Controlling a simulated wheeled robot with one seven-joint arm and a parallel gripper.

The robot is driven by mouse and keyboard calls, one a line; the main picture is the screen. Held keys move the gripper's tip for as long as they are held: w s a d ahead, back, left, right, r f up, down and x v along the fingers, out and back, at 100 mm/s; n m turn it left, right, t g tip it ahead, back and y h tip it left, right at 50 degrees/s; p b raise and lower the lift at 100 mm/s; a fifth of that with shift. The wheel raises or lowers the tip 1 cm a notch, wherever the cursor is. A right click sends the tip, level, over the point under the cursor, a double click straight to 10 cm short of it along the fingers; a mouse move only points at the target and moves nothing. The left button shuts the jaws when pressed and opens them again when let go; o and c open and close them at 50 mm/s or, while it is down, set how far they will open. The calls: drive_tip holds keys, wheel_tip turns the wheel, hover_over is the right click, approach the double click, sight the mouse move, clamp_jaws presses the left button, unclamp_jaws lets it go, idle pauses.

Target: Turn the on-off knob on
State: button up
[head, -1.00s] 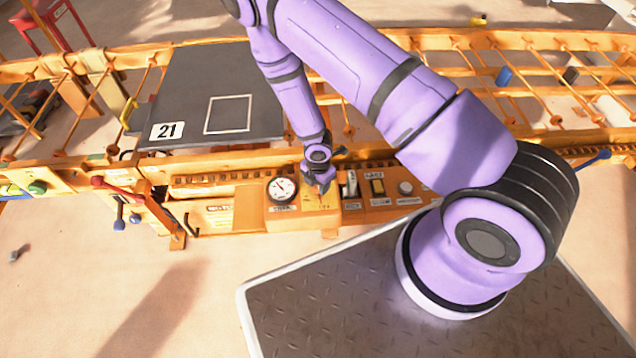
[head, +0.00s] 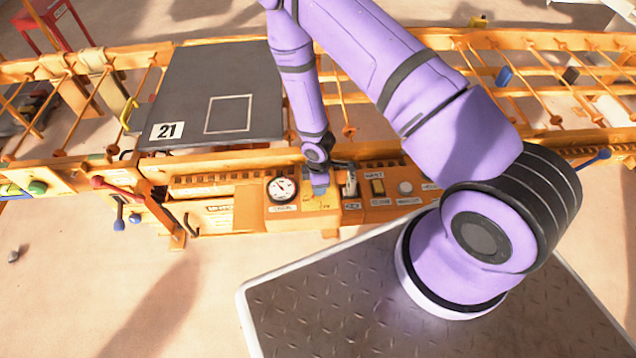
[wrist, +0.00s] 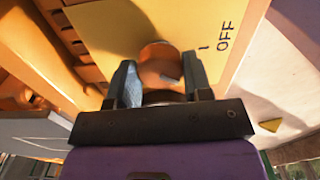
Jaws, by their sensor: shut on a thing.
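The on-off knob (wrist: 160,67) is a round orange-copper knob on a yellow plate (wrist: 190,18) in the wrist view. The plate carries the printed word OFF and a short mark beside it. My gripper (wrist: 160,77) has one finger on each side of the knob and is shut on it. In the head view my gripper (head: 319,186) is at the yellow plate (head: 322,203) on the orange control panel, and it hides the knob there. I cannot tell the knob's exact angle.
A round white gauge (head: 282,189) sits just left of the gripper. A key switch (head: 350,184), a yellow switch (head: 377,187) and a white button (head: 405,188) stand to the right. A dark board marked 21 (head: 190,90) lies behind. A red-handled lever (head: 115,188) is at left.

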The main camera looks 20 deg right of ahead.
drive_tip(key=m, duration=0.5)
drive_tip(key=shift+m, duration=0.4)
idle(0.4)
drive_tip(key=o, duration=0.9)
wheel_tip(320, 180, up, 11)
drive_tip(key=shift+f, duration=0.1)
idle(0.5)
